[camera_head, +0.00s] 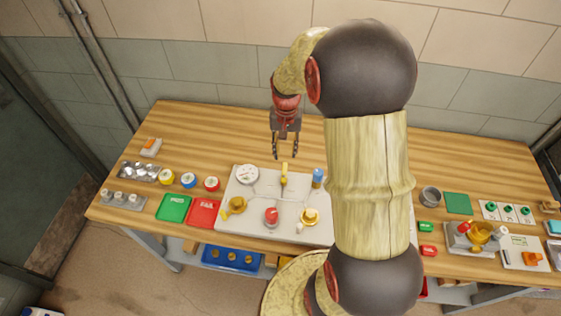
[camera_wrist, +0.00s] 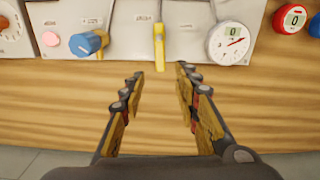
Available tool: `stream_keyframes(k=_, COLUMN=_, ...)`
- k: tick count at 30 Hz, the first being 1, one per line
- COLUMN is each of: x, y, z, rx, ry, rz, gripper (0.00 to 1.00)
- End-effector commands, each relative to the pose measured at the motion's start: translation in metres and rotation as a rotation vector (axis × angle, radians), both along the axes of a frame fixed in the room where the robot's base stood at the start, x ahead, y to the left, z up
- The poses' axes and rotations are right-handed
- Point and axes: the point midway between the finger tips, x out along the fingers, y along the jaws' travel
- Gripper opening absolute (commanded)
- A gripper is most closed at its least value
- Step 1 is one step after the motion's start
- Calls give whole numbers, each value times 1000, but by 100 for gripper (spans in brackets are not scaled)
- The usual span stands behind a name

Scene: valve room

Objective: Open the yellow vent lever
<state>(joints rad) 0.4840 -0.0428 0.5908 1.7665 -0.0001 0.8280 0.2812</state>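The yellow vent lever (camera_head: 284,175) stands near the far edge of the pale valve panel (camera_head: 244,208), between the round gauge and the blue knob. In the wrist view the yellow lever (camera_wrist: 159,45) is at the top middle, its end hanging over the panel's edge. My gripper (camera_head: 285,156) is open and empty, on the wall side of the lever. In the wrist view my gripper (camera_wrist: 160,74) has its two fingers spread, with the lever beyond the gap between the tips, not between the fingers. My arm hides the panel's right part in the head view.
The blue knob (camera_wrist: 88,43) and white gauge (camera_wrist: 229,43) flank the lever. A red knob (camera_head: 271,215) and yellow fittings sit nearer on the panel. Green (camera_head: 173,207) and red (camera_head: 203,212) trays lie to the left. The wooden bench (camera_head: 220,130) is clear behind the panel.

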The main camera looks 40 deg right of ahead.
Motion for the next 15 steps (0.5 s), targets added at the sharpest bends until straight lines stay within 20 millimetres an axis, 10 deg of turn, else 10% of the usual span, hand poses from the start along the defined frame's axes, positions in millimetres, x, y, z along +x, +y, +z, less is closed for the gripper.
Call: stream_keyframes(k=15, x=0, y=1, z=-68, rx=0, ry=0, rz=2, gripper=32)
